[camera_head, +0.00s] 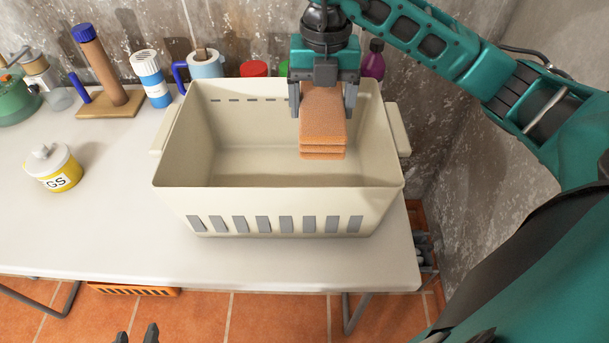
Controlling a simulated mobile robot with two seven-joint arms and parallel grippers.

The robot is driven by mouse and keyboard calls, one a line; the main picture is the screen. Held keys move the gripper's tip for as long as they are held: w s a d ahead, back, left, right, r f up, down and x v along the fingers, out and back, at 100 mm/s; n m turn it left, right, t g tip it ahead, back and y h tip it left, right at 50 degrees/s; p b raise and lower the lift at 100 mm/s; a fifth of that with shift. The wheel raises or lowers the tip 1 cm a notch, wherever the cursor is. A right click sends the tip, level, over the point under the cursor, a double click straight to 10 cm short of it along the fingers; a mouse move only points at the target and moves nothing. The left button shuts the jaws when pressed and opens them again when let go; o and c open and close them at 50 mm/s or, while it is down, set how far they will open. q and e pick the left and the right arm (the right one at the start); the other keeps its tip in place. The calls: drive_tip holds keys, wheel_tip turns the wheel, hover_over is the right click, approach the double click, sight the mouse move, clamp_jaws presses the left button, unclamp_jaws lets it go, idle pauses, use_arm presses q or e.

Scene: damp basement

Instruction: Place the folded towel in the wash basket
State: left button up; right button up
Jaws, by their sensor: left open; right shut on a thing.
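The folded towel (322,130) is orange-brown and layered. My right gripper (323,106) is shut on its far part and holds it over the right half of the wash basket, near the back wall. The wash basket (277,212) is a cream rectangular bin with grey slots along its front and a handle at each end, standing on the white table. Its visible floor is bare; the towel hides part of the inside. My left gripper (137,335) shows only as two dark fingertips at the bottom edge, apart and empty, well below and left of the basket.
On the white table (95,215), a yellow-labelled jar (54,168) stands at left. A concrete wall (480,170) rises at right. The table's front left is clear.

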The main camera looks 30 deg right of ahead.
drive_tip(key=shift+f+b, duration=0.65)
drive_tip(key=shift+f, duration=8.45)
drive_tip(key=shift+f, duration=0.1)
drive_tip(key=o, duration=1)
drive_tip(key=shift+r, duration=0.3)
wheel_tip(320, 180, up, 12)
drive_tip(key=shift+f+p, duration=0.15)
drive_tip(key=shift+p, duration=0.25)
